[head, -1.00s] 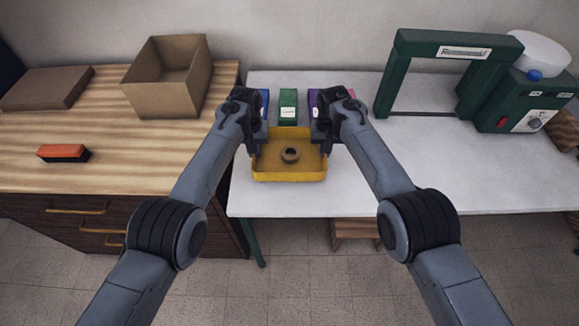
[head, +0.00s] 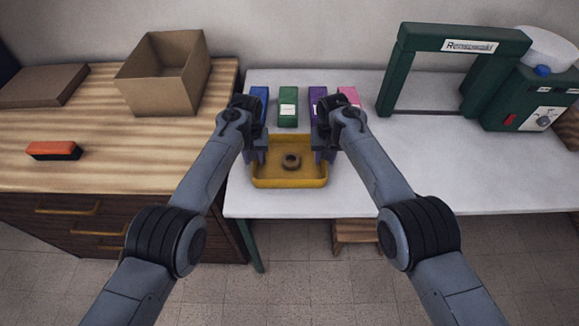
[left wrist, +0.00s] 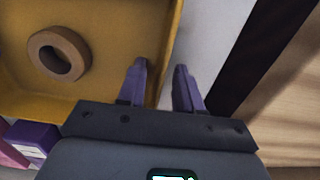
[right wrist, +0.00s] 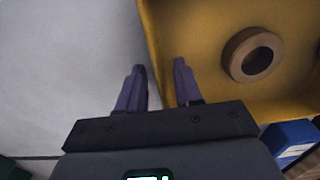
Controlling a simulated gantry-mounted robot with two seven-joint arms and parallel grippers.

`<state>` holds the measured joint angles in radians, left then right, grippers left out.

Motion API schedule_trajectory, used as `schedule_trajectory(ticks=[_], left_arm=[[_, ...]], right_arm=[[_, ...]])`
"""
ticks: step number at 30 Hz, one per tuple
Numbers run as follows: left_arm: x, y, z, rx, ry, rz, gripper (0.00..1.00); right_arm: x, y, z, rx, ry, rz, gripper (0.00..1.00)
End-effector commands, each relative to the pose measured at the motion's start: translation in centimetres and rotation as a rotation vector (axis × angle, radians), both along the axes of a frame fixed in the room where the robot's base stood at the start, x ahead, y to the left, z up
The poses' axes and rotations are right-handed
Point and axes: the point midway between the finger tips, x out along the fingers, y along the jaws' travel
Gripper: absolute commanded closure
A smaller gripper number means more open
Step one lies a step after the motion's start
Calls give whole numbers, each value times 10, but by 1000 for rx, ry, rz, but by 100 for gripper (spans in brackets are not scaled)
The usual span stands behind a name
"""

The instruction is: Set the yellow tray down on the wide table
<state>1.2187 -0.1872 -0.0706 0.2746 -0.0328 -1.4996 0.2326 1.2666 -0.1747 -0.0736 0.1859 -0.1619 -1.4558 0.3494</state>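The yellow tray (head: 290,182) appears to rest level on the wide white table (head: 430,170), near its front left part. A brown ring, like a roll of tape (head: 291,161), lies inside it. My left gripper (head: 255,160) is at the tray's left wall; in the left wrist view its fingers (left wrist: 160,85) stand apart on either side of the wall (left wrist: 168,50), with gaps. My right gripper (head: 324,158) is at the right wall; in the right wrist view its fingers (right wrist: 159,85) are also spread around the wall (right wrist: 150,40).
Behind the tray stand blue (head: 259,100), green (head: 288,107), purple (head: 318,97) and pink (head: 348,97) boxes. A green machine (head: 520,95) with a frame is at right. A wooden cabinet (head: 100,175) with an open carton (head: 165,75) is at left. The table's middle is clear.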

Motion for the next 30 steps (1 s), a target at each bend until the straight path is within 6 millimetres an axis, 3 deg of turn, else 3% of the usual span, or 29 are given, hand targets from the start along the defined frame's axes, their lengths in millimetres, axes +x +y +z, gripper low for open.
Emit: schedule_trajectory(ticks=[11, 17, 30], left_arm=[[0, 0, 2, 0, 0, 0, 65], [1, 0, 16, -1, -3, 0, 65], [1, 0, 93, -1, -3, 0, 65]], right_arm=[[0, 0, 0, 0, 0, 0, 65], [0, 0, 0, 0, 0, 0, 65], [0, 0, 0, 0, 0, 0, 65]])
